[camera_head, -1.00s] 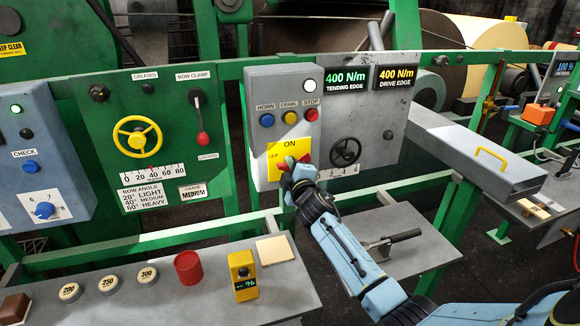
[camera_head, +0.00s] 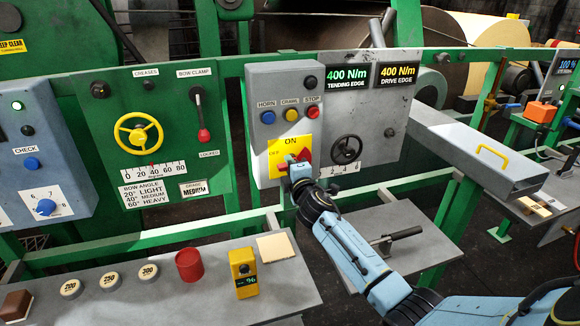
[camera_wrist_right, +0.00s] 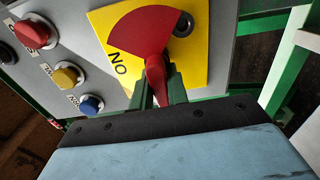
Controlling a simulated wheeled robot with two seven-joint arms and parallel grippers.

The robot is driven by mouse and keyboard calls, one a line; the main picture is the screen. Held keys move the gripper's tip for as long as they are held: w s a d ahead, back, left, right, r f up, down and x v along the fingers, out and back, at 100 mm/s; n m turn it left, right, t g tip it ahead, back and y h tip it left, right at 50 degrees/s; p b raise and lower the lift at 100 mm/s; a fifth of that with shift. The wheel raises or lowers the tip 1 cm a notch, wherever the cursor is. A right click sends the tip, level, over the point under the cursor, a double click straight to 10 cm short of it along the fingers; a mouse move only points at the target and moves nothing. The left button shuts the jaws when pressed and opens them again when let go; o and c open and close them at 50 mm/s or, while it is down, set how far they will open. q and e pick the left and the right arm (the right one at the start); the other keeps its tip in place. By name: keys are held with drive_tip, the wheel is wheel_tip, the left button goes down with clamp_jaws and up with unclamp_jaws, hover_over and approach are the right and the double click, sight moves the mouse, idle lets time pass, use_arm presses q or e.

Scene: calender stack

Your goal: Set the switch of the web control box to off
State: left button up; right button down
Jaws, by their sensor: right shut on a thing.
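The web control box (camera_head: 262,95) is a grey box hung on the green rail. Its red switch (camera_head: 306,155) sits on a yellow plate (camera_head: 290,141) marked ON at the top and OFF at the left. My right gripper (camera_head: 292,166) is shut on the switch handle and hides part of it. In the right wrist view the red switch (camera_wrist_right: 150,38) has a fan-shaped body, and its handle runs down between the fingers (camera_wrist_right: 160,93), which is the OFF side of the plate. The lamp (camera_head: 310,82) at the box's upper right is dark. My left gripper is out of view.
Blue, yellow and red buttons (camera_head: 290,115) sit just above the plate. A black handwheel (camera_head: 346,149) is close to the right. Below, a grey shelf (camera_head: 205,292) carries a yellow meter (camera_head: 243,272) and a red cylinder (camera_head: 189,265).

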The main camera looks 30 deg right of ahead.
drive_tip(key=c, duration=1.4)
unclamp_jaws()
drive_tip(key=shift+o, duration=0.2)
drive_tip(key=v, duration=1.3)
drive_tip(key=shift+s+p, duration=0.2)
drive_tip(key=shift+p, duration=0.2)
drive_tip(key=shift+a, duration=0.1)
